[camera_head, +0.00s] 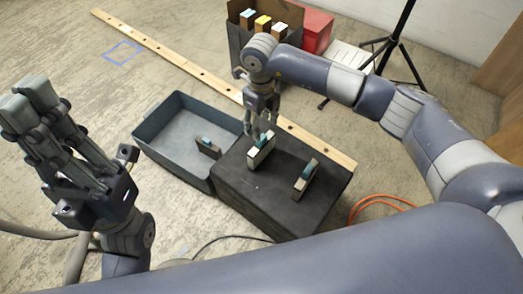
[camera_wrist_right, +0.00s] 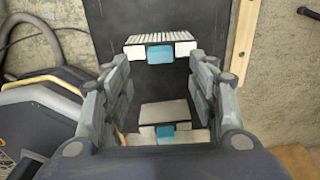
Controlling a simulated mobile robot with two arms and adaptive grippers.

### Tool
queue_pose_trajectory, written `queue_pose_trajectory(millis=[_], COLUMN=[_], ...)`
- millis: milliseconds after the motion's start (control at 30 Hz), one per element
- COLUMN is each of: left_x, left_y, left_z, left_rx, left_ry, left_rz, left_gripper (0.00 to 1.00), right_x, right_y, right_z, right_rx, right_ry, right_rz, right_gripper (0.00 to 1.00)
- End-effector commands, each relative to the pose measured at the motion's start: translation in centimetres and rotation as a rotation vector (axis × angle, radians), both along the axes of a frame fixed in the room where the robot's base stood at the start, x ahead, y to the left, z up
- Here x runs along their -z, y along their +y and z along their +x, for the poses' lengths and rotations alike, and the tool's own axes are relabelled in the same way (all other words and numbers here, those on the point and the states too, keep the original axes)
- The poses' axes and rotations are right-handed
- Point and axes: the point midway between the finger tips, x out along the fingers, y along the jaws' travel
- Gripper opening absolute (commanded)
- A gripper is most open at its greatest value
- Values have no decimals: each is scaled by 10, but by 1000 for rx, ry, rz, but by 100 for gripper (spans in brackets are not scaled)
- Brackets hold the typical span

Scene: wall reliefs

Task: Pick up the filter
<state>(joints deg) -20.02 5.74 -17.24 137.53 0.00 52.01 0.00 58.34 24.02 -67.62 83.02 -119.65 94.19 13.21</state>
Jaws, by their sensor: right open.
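A filter (camera_head: 260,153), a pale block with a teal piece on top, stands on a black box (camera_head: 235,187). My right gripper (camera_head: 262,127) points down over it, open, with its fingertips close to its top. In the right wrist view a filter (camera_wrist_right: 165,112) shows low between the open fingers (camera_wrist_right: 163,95), and another filter (camera_wrist_right: 160,47) with a ribbed white face shows beyond them. Whether the fingers touch the filter cannot be seen. A second filter (camera_head: 304,180) stands to the right on the box. My left gripper (camera_head: 32,100) is raised at the left, open and empty.
A grey open bin (camera_head: 165,158) left of the box holds a similar block (camera_head: 208,148). Behind are a dark container (camera_head: 236,45) with several blocks, a red box (camera_head: 317,30) and a tripod. A wooden strip (camera_head: 190,66) and an orange cable (camera_head: 380,198) lie on the floor.

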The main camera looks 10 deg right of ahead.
Motion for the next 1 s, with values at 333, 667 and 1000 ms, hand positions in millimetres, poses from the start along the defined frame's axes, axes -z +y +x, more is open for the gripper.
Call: queue_pose_trajectory(millis=[333,667,1000], left_x=[15,21,19], left_y=[0,-1,-2], left_z=[2,5,5], left_rx=[-1,-3,-3], left_ry=[8,-34,-34], left_rz=[3,5,7], left_gripper=[0,0,0], right_x=[33,76,75], right_y=[1,2,2], right_z=[1,3,3], right_rx=[-1,-2,-2], right_ry=[0,0,-1], right_rz=[4,6,6], right_gripper=[53,53,28])
